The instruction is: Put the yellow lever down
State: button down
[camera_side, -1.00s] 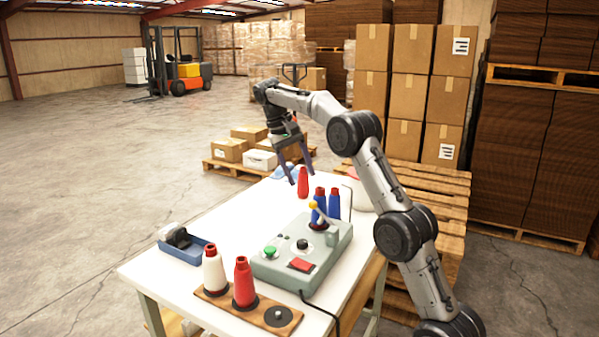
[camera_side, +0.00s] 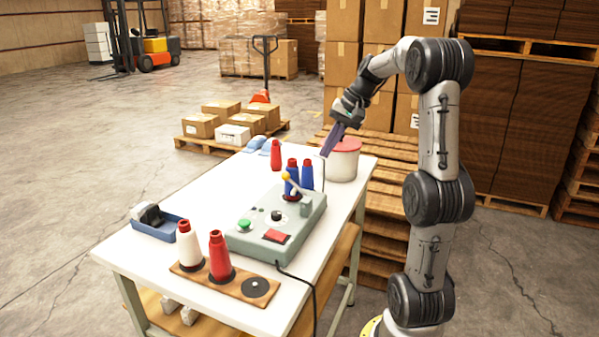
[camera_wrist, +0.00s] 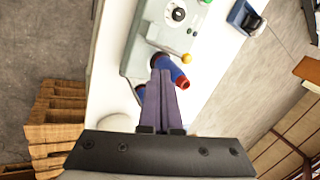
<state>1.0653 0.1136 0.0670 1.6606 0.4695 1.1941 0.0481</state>
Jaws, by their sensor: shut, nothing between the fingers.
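The yellow lever (camera_side: 287,178) is a thin arm with a yellow ball knob, on the right side of a grey-green control box (camera_side: 262,222). It points up and to the left, its knob raised above the box. The knob also shows in the wrist view (camera_wrist: 187,58). My gripper (camera_side: 324,153) is shut and empty, above the far right of the table and apart from the lever. In the wrist view its fingertips (camera_wrist: 162,74) overlap the blue spools (camera_wrist: 165,62), hiding part of them.
Two blue spools (camera_side: 307,175) stand just behind the lever. A red spool (camera_side: 276,156) and a red-lidded white tub (camera_side: 344,160) stand farther back. A wooden board (camera_side: 253,289) with white and red spools is at the front. A blue tray (camera_side: 157,226) sits left.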

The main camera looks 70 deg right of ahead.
aim_at(290, 175)
jog(key=w+f, duration=0.7)
jog(key=f, duration=0.1)
jog(key=shift+w+a, duration=0.25)
jog(key=shift+a, duration=0.2)
jog(key=shift+w, duration=0.1)
jog(key=shift+w+f+g, duration=1)
jog(key=shift+w+g, duration=0.25)
jog(key=shift+g, duration=0.25)
